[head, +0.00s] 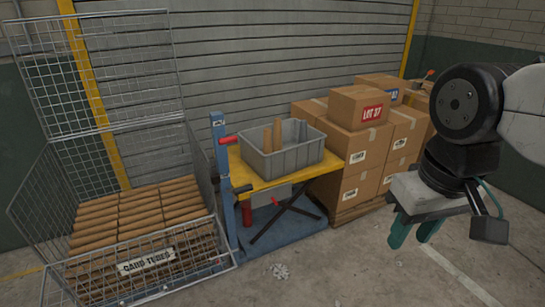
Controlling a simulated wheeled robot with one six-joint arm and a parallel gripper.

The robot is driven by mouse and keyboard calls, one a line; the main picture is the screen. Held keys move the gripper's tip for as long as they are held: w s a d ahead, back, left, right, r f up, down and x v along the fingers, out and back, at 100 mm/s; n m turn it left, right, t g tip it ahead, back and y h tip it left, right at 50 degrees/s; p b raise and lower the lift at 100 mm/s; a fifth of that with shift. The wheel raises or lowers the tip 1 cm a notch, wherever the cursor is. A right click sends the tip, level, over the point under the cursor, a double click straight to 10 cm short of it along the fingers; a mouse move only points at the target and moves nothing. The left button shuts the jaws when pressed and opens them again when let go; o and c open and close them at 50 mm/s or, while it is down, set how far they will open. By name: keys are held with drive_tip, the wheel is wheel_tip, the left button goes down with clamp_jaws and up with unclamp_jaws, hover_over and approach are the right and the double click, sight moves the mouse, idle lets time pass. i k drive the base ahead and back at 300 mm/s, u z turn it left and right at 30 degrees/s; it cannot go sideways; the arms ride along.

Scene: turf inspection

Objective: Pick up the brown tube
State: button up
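Two brown tubes stand upright in a grey crate (280,162) on the yellow lift table; one shows at the left (267,139) and a taller one beside it (277,134). Many more brown tubes (140,213) lie stacked in rows in the wire cage at the left, behind a sign reading "CARD TUBES". My gripper (411,241) hangs at the right, in front of the boxes and apart from every tube. Its two teal fingers are spread with nothing visible between them. The lower parts of the crate's tubes are hidden by its wall.
Greyish tubes (300,130) also stand in the crate. The yellow-topped lift table (257,180) has a blue post (222,175) at its left. Cardboard boxes (362,140) are stacked right of it. The wire cage (210,240) has its front partly lowered. Bare floor (380,285) lies in front.

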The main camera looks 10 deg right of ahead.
sight(267, 146)
drive_tip(key=z, duration=0.6)
drive_tip(key=i, duration=0.65)
drive_tip(key=z, duration=0.8)
drive_tip(key=i, duration=1.45)
drive_tip(key=u, duration=1)
drive_tip(key=i, duration=0.6)
drive_tip(key=u, duration=1)
drive_tip(key=i, duration=0.6)
